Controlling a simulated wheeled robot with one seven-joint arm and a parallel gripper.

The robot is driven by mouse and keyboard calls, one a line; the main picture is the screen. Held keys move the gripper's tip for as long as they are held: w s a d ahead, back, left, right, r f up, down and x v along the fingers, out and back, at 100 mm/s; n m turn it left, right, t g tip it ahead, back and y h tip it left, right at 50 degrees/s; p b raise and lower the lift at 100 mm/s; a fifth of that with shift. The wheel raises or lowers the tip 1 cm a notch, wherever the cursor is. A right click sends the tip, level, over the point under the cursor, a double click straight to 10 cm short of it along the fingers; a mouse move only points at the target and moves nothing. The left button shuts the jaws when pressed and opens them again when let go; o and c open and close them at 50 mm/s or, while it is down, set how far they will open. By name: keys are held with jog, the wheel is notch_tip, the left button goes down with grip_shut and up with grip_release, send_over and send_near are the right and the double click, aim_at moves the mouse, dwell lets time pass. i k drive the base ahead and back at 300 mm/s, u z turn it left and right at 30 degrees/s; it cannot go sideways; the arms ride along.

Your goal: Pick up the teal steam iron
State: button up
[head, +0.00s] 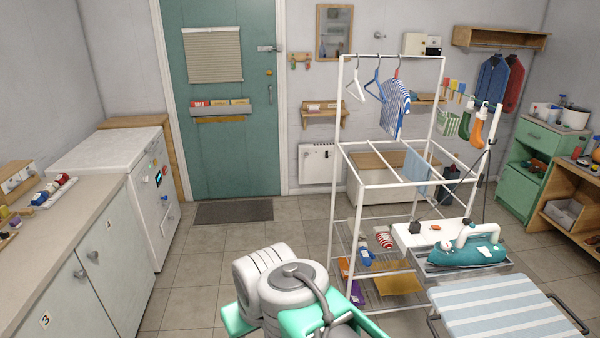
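The teal steam iron (470,256) is at the right in the head view. It has a teal body and a pale handle arching over its top. It rests on a grey metal stand (500,268) at the far end of a blue-and-white striped ironing board (505,308). A dark cord rises behind it. My own arm shows at the bottom centre, left of the iron and apart from it. The fingers of my gripper do not show, so I cannot see whether they are open.
A white drying rack (340,160) with hanging clothes stands behind and left of the iron. A white box-like surface (408,236) with small items adjoins the iron. A wooden shelf unit (560,212) stands at the right, a counter (60,218) at the left. Floor is clear before the door mat (234,211).

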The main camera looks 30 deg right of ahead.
aim_at(464, 252)
jog(key=z, duration=0.3)
jog(key=i, duration=1.4)
jog(key=z, duration=1.6)
jog(key=i, duration=1)
jog(key=z, duration=0.8)
